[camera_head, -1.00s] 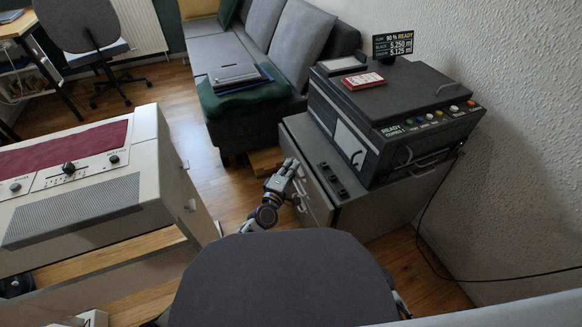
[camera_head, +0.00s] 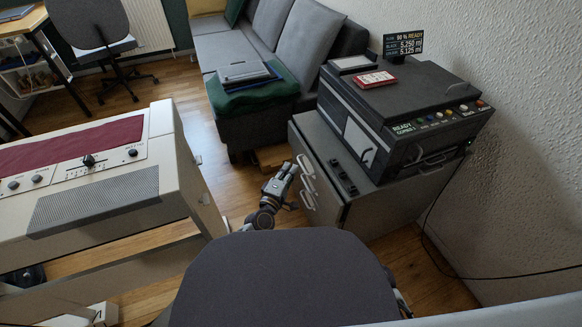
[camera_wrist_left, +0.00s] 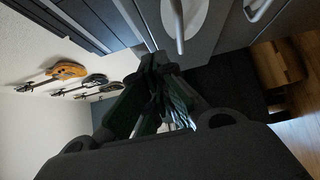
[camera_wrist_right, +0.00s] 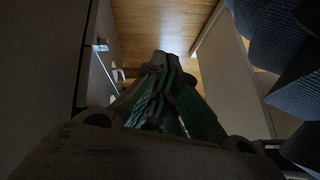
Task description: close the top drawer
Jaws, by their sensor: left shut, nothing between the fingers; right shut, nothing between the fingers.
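The grey cabinet (camera_head: 378,212) under the printer has drawer fronts on its left face, with light handles (camera_head: 306,165) one below another. How far the top drawer stands out cannot be told. My left gripper (camera_head: 287,168) is shut and empty, just left of the handles, with a small gap showing in the head view. In the left wrist view, the left gripper's fingers (camera_wrist_left: 155,65) point toward grey fronts with a handle (camera_wrist_left: 180,25). My right gripper (camera_wrist_right: 160,60) is shut and empty in the right wrist view, near a pale front with handles (camera_wrist_right: 101,46). It is largely hidden in the head view.
A black printer (camera_head: 400,115) stands on the cabinet, its cable hanging at the right wall. A grey sofa (camera_head: 240,55) with a green blanket is behind. The piano-like console (camera_head: 100,190) stands at the left. Wooden floor (camera_head: 235,185) is free between console and cabinet.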

